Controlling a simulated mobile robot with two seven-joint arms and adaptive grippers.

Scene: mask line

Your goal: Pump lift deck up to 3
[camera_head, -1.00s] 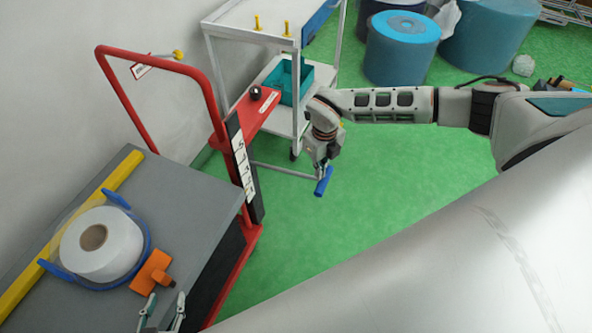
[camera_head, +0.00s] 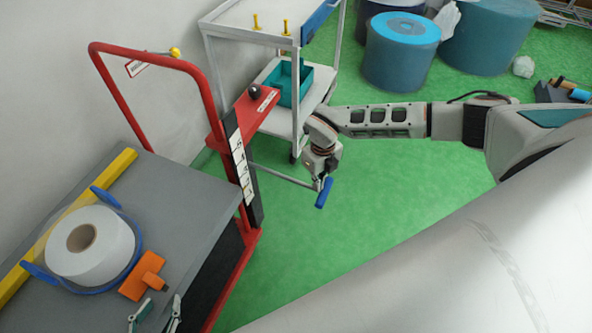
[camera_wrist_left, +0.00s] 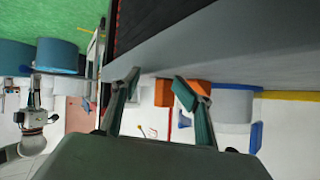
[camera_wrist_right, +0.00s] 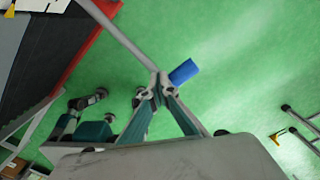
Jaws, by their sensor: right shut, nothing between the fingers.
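The lift deck (camera_head: 180,205) is a grey top on a red-framed cart, lower left in the head view. A scale strip (camera_head: 241,170) with marks stands on the mast at its right; its figures are too small to read surely. A grey pump lever (camera_head: 285,178) runs out from the mast and ends in a blue grip (camera_head: 324,193). My right gripper (camera_head: 322,181) is shut and empty at the grip; in the right wrist view the blue grip (camera_wrist_right: 183,72) lies just beyond the fingertips. My left gripper (camera_wrist_left: 160,85) is open and empty beside the deck's near edge.
A white roll (camera_head: 90,245) in a blue cradle and an orange block (camera_head: 144,276) sit on the deck. A black knob (camera_head: 254,90) is on the red bracket. A white trolley (camera_head: 230,25) with a teal bin stands behind.

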